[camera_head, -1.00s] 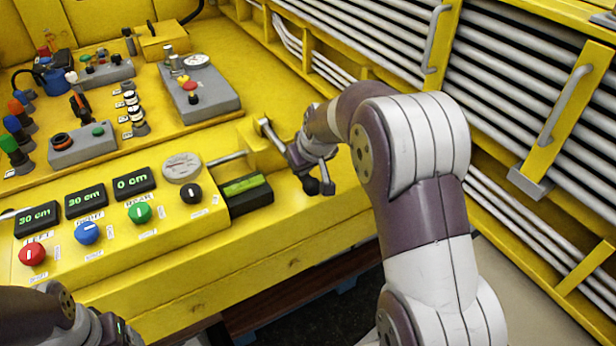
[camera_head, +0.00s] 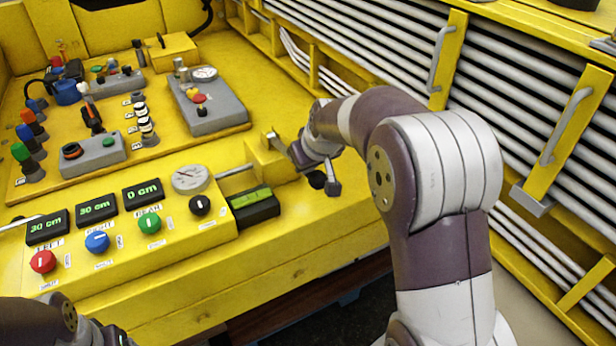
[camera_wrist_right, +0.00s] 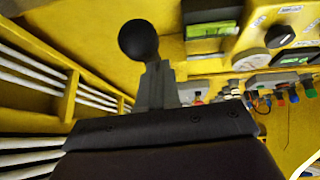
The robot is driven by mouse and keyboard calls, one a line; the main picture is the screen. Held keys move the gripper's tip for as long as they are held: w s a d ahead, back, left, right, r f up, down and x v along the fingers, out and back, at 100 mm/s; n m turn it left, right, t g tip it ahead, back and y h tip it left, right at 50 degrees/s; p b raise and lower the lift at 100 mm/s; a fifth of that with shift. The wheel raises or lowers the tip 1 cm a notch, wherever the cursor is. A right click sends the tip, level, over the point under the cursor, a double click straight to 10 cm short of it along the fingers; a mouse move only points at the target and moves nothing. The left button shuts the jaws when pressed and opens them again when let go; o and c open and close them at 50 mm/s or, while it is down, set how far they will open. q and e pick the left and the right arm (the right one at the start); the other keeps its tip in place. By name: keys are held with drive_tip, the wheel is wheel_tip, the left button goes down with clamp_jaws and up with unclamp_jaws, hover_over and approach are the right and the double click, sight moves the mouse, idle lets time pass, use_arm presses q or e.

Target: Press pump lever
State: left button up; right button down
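The pump lever appears to be the bar at the yellow block (camera_head: 268,160), right of the display. A black ball knob (camera_head: 317,180) shows just below my right gripper (camera_head: 326,172). In the right wrist view the black ball (camera_wrist_right: 138,40) stands beyond a grey piece at the dark gripper body. The gripper is close to the knob; I cannot tell whether they touch. Its fingers are too hidden to tell open from shut. My left gripper (camera_head: 112,334) is partly in view at the lower left edge, away from the lever, its fingers unclear.
The yellow console carries red (camera_head: 43,261), blue (camera_head: 97,242), green (camera_head: 150,223) and black (camera_head: 200,205) knobs. Displays read 30 cm, 30 cm and 0 cm (camera_head: 143,192). A round gauge (camera_head: 190,178) and a green-lit display (camera_head: 252,206) lie nearby. Racks of pipes (camera_head: 530,75) stand right.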

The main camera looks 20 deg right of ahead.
use_arm(q)
drive_tip(key=shift+s+d+f, duration=0.1)
drive_tip(key=shift+d+f, duration=0.05)
drive_tip(key=shift+f, duration=0.25)
use_arm(e)
drive_tip(key=s+v, duration=0.1)
drive_tip(key=v, duration=0.5)
drive_tip(key=shift+s, duration=0.3)
drive_tip(key=shift+w+d+f, duration=0.1)
drive_tip(key=shift+d, duration=0.05)
